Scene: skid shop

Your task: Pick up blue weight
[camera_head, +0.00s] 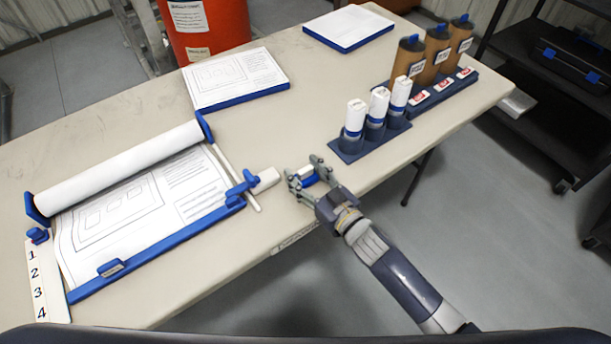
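A small blue piece with a white part, probably the blue weight (310,181), is at the table's front edge between the fingers of my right gripper (306,172). The fingers are spread to either side of it. I cannot tell whether they press on it, or whether it rests on the table. My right arm reaches in from the lower right. My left gripper is not in view.
A blue-framed paper roll holder (160,248) with drawings fills the table's left side; its blue clamp (243,184) is close left of the gripper. A bottle rack (350,150), brown bottles (436,52) and paper stacks (236,76) stand behind. Mid-table is clear.

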